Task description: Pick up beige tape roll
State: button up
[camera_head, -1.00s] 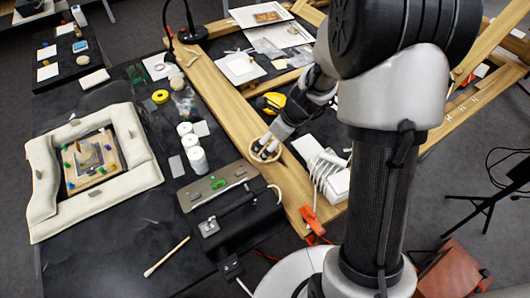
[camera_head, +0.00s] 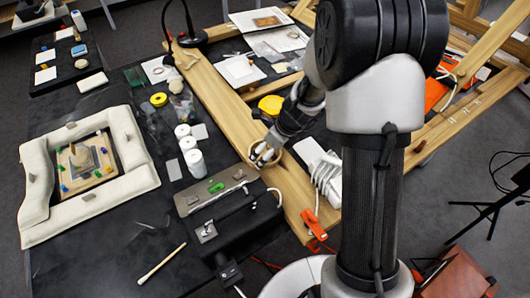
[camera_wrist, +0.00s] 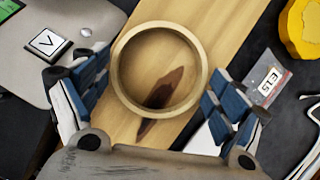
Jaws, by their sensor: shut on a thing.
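The beige tape roll (camera_wrist: 116,76) is a pale ring seen from above in the wrist view, over a wooden beam (camera_wrist: 225,25). My gripper (camera_wrist: 158,98) has its blue-padded fingers on either side of the ring and is shut on it. Wood and a dark shadow show through the hole. In the head view my gripper (camera_head: 266,151) is at the beam, and the roll (camera_head: 251,154) is partly covered by the fingers. I cannot tell whether the roll touches the wood or is slightly above it.
A black case with a metal top (camera_head: 222,190) and green item stands left of the roll. White bottles (camera_head: 194,162) stand farther left. A yellow object (camera_head: 270,104) is behind the gripper. White cable coils (camera_head: 326,172) and an orange clamp (camera_head: 314,224) are to the right.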

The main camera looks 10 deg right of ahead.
jog(key=shift+c, duration=1.4)
jog(key=shift+r, duration=0.1)
